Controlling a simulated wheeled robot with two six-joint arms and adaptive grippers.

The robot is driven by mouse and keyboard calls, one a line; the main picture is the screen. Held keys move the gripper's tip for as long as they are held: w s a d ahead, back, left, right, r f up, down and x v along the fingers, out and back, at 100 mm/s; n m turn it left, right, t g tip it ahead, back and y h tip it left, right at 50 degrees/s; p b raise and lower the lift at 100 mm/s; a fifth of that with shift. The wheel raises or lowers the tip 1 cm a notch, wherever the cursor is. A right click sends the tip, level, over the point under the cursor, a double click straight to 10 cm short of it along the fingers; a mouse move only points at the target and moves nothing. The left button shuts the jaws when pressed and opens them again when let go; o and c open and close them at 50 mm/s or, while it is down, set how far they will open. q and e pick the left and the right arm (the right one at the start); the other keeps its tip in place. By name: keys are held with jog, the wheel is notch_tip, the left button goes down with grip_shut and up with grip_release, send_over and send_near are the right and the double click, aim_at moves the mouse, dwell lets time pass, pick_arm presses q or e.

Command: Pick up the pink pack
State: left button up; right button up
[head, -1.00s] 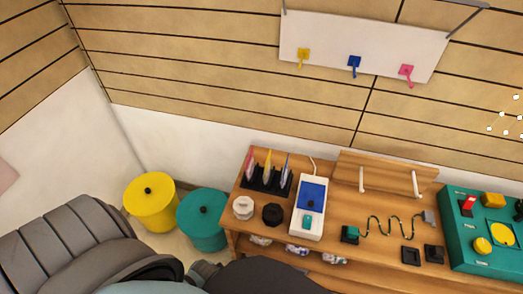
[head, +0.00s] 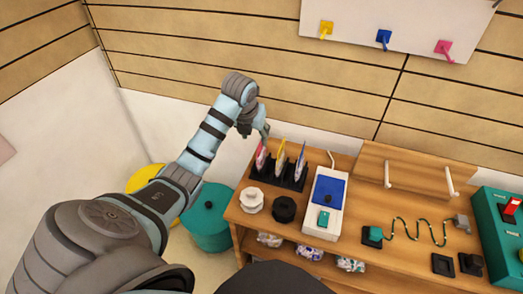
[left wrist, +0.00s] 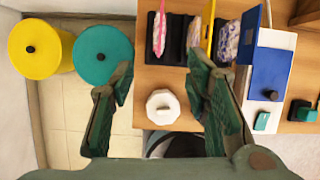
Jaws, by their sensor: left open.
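The pink pack (head: 261,158) stands upright in the leftmost slot of a black rack (head: 290,182) on the wooden bench. It also shows in the left wrist view (left wrist: 161,30), near the top. My left gripper (head: 262,132) is just above and behind the pink pack in the head view. In the left wrist view my left gripper (left wrist: 160,75) is open and empty, with its fingers spread wide. The pack appears ahead of the fingertips, apart from them. My right gripper is not in view.
A yellow-edged pack (head: 280,155) and a blue-edged pack (head: 300,162) share the rack. A white knob (head: 252,199), a black knob (head: 284,208) and a white device (head: 326,200) are close by. Yellow (left wrist: 38,48) and teal bins (left wrist: 103,54) stand left of the bench.

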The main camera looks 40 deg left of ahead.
aim_at(261, 149)
pick_arm(q)
jog(key=shift+m, duration=0.5)
jog(key=b+x, duration=0.3)
jog(key=x, duration=0.3)
jog(key=b+x, duration=0.3)
jog(key=x, duration=0.4)
jog(key=shift+w+a+f, duration=0.1)
jog(key=shift+w+f, duration=0.1)
jog(key=shift+w, duration=0.15)
jog(key=shift+w+f, duration=0.1)
jog(key=shift+w, duration=0.05)
jog(key=shift+c, duration=0.4)
grip_shut()
